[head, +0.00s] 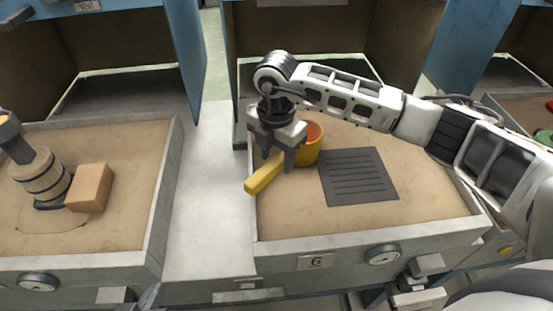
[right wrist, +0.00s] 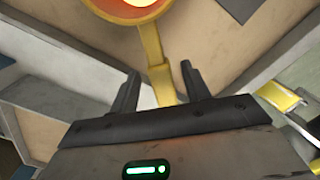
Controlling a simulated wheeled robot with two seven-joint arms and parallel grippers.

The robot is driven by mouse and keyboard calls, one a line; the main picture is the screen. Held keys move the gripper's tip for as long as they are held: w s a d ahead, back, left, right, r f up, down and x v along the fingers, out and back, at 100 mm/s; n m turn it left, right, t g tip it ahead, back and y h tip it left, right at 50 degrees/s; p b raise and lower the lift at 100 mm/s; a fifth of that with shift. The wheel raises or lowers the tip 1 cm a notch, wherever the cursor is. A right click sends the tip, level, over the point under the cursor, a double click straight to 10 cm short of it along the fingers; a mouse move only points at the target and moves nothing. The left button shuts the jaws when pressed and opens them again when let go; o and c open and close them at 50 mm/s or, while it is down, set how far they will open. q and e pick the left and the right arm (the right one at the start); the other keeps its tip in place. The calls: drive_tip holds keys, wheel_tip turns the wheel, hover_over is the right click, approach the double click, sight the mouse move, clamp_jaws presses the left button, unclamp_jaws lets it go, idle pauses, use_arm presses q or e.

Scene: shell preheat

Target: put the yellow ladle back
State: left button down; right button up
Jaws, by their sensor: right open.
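The yellow ladle (head: 263,176) is at the left side of the tray marked 6 (head: 365,244). Its round cup (head: 312,146) has an orange inside and is partly hidden behind my right gripper. Its handle points toward the lower left, across the tray's left edge. My right gripper (head: 279,162) is open, pointing down at the handle. In the right wrist view (right wrist: 157,82) its two fingers stand apart on either side of the yellow handle (right wrist: 157,72), with gaps on both sides. Whether the ladle touches the tray is unclear. My left gripper is not in view.
A dark slotted plate (head: 358,177) lies in the tray, right of the ladle. The left tray (head: 85,264) holds a banded wooden cylinder (head: 42,178) and a tan block (head: 90,188). A pale strip (head: 207,215) separates the trays. Blue-sided cabinets stand behind.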

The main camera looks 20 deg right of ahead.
wheel_tip(320, 180, up, 10)
drive_tip(key=shift+r, duration=0.15)
idle(0.5)
